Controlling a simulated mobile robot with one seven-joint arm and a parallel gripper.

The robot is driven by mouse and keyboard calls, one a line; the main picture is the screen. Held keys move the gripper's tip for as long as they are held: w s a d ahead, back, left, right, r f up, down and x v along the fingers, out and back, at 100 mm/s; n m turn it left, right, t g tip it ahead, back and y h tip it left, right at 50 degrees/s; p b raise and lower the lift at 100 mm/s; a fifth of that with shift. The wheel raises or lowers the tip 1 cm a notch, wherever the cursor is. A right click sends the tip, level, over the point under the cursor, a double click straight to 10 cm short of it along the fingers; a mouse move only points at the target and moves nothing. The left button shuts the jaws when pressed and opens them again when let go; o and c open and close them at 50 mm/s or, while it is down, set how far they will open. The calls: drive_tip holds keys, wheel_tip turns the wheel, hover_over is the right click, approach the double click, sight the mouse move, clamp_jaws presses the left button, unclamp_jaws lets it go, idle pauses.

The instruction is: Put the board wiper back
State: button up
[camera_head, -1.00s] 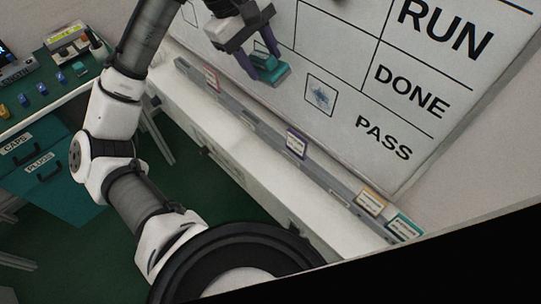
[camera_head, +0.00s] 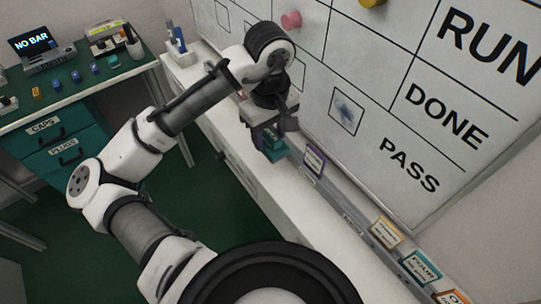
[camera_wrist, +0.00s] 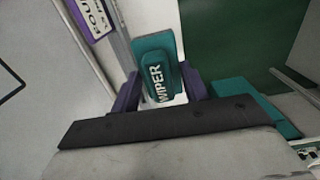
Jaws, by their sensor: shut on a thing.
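The teal board wiper (camera_wrist: 158,78), marked WIPER, is between the two purple fingers of my gripper (camera_wrist: 163,90) in the wrist view. My gripper (camera_head: 272,148) is shut on it. In the head view a teal part of the wiper (camera_head: 272,154) shows below the gripper, beside the grey rail (camera_head: 345,202) under the whiteboard (camera_head: 365,150). I cannot tell whether the wiper touches the rail or the white ledge (camera_head: 300,207). A purple label card (camera_head: 314,161) is just right of the gripper; it also shows in the wrist view (camera_wrist: 92,18).
An orange card (camera_head: 386,232) and a teal card (camera_head: 421,267) stand farther along the rail. Pink (camera_head: 291,20) and yellow (camera_head: 372,2) round pieces are on the board. A green-topped bench (camera_head: 75,90) with teal drawers stands left. The ledge right of my gripper looks clear.

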sight(270, 133)
wheel_tip(270, 133, down, 8)
drive_tip(key=shift+f, duration=0.2)
idle(0.3)
drive_tip(key=shift+f+b, duration=0.2)
drive_tip(key=shift+b, duration=0.15)
drive_tip(key=o, duration=0.9)
drive_tip(key=shift+r, duration=0.1)
drive_tip(key=shift+c, duration=0.2)
wheel_tip(270, 133, up, 12)
drive_tip(key=shift+r+p, duration=0.15)
drive_tip(key=shift+p, duration=0.4)
